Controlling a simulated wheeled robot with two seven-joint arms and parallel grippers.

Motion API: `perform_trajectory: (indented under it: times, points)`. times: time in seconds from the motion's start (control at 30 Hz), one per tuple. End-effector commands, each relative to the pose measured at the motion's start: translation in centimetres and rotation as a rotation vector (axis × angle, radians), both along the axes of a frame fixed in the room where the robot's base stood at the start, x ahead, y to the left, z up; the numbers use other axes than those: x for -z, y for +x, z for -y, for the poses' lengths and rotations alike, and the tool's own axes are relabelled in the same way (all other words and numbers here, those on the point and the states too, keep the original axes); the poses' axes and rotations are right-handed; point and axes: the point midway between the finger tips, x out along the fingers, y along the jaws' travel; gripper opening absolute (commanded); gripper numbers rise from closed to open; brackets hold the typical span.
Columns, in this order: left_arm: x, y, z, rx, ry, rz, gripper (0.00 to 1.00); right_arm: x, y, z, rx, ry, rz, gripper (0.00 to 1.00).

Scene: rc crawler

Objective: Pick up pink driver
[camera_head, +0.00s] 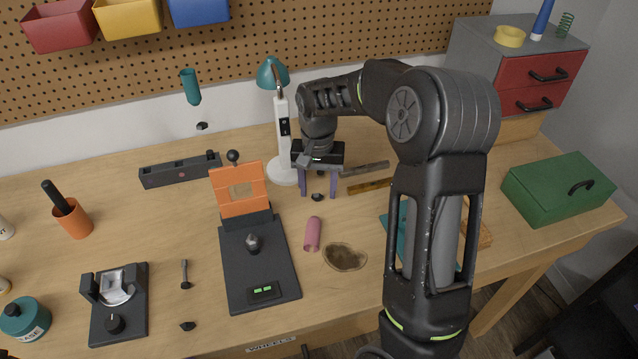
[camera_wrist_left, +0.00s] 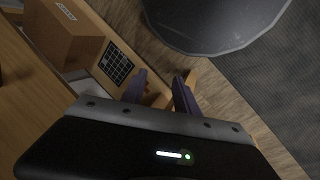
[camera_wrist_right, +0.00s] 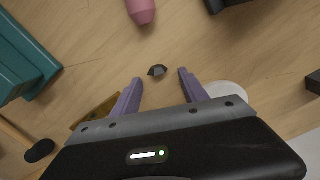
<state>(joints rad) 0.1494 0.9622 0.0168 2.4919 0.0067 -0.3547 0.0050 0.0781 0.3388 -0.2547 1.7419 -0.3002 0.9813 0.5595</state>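The pink driver (camera_head: 313,234) shows as a pink cylinder lying on the table, right of the black stand with the orange panel. Its rounded end (camera_wrist_right: 141,10) shows at the top edge of the right wrist view; the rest is cut off there. My right gripper (camera_head: 318,190) points down over the table, behind the pink driver and apart from it. Its purple fingers (camera_wrist_right: 160,82) are open with nothing between them. A small dark lump (camera_wrist_right: 157,71) lies on the table just beyond the fingertips. My left gripper (camera_wrist_left: 160,85) is open and empty, away from the tabletop.
A brown oval dish (camera_head: 345,257) lies right of the pink driver. The black stand (camera_head: 262,285) is to its left. A white lamp (camera_head: 283,140) stands left of my right gripper. A teal tray (camera_head: 393,222) is partly hidden behind my right arm. A green box (camera_head: 560,190) is far right.

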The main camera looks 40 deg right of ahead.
Motion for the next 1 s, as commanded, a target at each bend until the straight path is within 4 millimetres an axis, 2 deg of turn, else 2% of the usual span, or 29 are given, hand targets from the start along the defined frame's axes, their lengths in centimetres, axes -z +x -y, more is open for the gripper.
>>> perform_trajectory:
  times: [0.07,0.6,1.0]
  points:
    - [0.00,0.00,0.00,0.000,0.000,0.000,0.36,-0.01,0.00,0.00,0.000,0.000,0.000,0.44]
    - [-0.01,0.01,-0.01,0.000,0.000,0.000,0.36,-0.01,0.00,0.00,0.000,0.000,0.000,0.00]
    - [0.01,0.01,0.00,0.000,0.000,0.000,0.36,-0.07,0.02,0.01,0.000,-0.001,0.001,0.00]
